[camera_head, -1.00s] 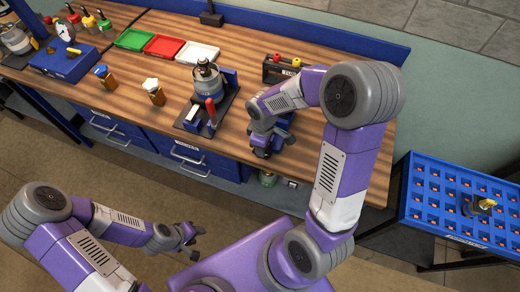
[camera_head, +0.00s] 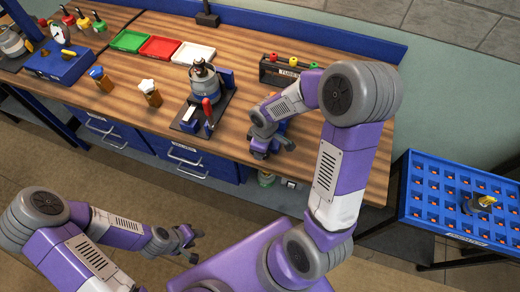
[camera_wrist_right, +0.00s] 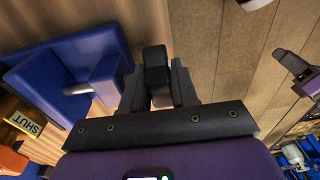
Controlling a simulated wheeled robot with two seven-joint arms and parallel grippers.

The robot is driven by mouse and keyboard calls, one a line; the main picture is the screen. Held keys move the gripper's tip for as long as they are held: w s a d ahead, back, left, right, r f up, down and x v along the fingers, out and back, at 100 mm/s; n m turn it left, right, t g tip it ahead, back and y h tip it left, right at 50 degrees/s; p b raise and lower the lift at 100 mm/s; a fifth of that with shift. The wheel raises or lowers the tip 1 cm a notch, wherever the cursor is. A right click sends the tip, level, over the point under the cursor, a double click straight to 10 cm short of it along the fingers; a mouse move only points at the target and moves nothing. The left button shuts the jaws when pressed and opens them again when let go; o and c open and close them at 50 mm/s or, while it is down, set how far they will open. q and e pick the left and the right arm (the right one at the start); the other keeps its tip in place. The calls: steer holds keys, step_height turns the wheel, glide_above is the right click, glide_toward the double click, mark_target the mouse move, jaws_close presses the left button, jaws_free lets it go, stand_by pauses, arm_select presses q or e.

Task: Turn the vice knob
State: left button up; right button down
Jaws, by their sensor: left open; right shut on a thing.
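A blue vice (camera_wrist_right: 65,80) stands on the wooden bench, at the left in the right wrist view. My right gripper (camera_wrist_right: 158,92) is shut on the dark vice knob (camera_wrist_right: 155,58), which sits between the fingers in that view. In the head view my right gripper (camera_head: 264,148) is near the front edge of the bench. There my arm and gripper hide most of the vice and the knob. My left gripper (camera_head: 191,242) is open and empty, away from the bench over the floor.
A clamping rig with a red handle (camera_head: 207,110) stands left of my right gripper. A dark rack with coloured knobs (camera_head: 285,73) is behind it. Green, red (camera_head: 159,48) and white trays lie further back. A blue slotted table (camera_head: 435,205) stands at right.

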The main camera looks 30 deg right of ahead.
steer(key=shift+t+y, duration=0.3)
steer(key=shift+t, duration=0.2)
steer(key=c, duration=1.2)
jaws_free()
steer(key=shift+c, duration=0.2)
steer(key=r, duration=0.2)
steer(key=r+p, duration=0.1)
steer(key=r, duration=0.1)
steer(key=s+d+r, duration=0.1)
steer(key=r, duration=0.1)
steer(key=shift+r, duration=0.1)
steer(key=shift+s+r, duration=0.1)
steer(key=shift+r, duration=0.55)
